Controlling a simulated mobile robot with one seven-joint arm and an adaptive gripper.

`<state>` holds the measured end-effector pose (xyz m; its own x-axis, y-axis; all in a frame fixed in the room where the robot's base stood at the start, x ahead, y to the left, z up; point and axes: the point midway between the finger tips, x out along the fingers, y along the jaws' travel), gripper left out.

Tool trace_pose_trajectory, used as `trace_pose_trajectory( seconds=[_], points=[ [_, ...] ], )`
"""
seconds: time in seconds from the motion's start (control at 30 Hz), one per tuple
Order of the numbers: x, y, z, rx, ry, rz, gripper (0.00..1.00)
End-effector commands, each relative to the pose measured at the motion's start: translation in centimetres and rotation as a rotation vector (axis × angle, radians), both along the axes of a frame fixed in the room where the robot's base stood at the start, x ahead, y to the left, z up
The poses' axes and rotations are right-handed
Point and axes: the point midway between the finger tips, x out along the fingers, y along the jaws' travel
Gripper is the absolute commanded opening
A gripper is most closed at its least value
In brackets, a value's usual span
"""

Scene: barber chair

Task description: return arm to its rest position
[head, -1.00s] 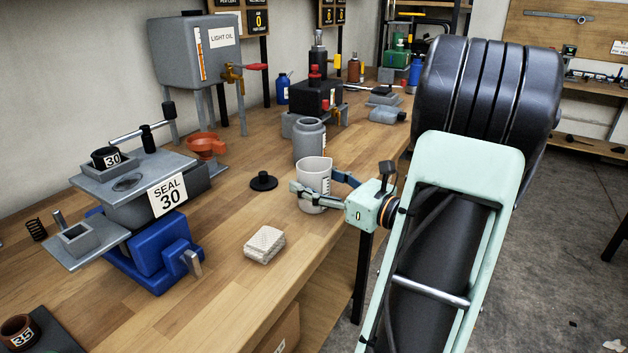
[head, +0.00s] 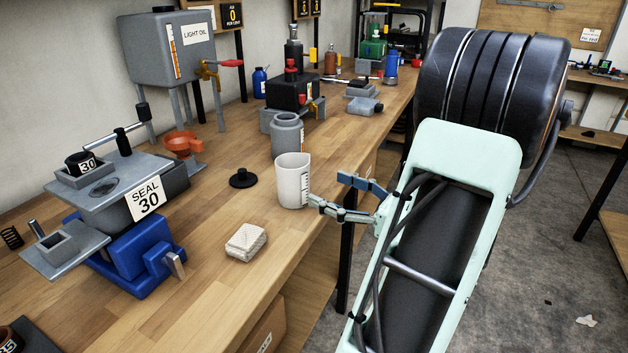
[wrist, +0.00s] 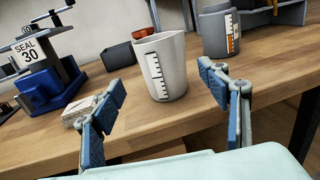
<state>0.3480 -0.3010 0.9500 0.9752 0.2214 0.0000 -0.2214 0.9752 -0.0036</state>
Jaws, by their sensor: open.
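My gripper (head: 330,195) is open and empty, off the front edge of the bench, to the right of the white measuring cup. In the wrist view my gripper's two blue-padded fingers (wrist: 168,108) stand wide apart with nothing between them. The measuring cup (head: 292,182) stands upright on the bench, apart from the fingers; it also shows beyond them in the wrist view (wrist: 162,68). Part of my arm hides the gripper's body in the head view.
On the wooden bench (head: 215,215) are a grey canister (head: 287,137), a folded cloth (head: 246,242), a black cap (head: 242,178) and a blue vise (head: 140,255) with a SEAL 30 block. A light oil tank (head: 165,52) stands behind. Open floor (head: 545,230) lies to the right.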

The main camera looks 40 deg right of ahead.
Motion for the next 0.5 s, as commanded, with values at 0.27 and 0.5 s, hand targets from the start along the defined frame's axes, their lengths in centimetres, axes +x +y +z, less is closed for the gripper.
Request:
trace_pose_trajectory(
  seconds=[0.27, 0.5],
  points=[
    [-1.34, -0.26, -0.03, 0.001, 0.0, 0.001, 0.69],
    [-1.31, -0.26, -0.03, 0.001, 0.0, 0.001, 0.69]
  ],
)
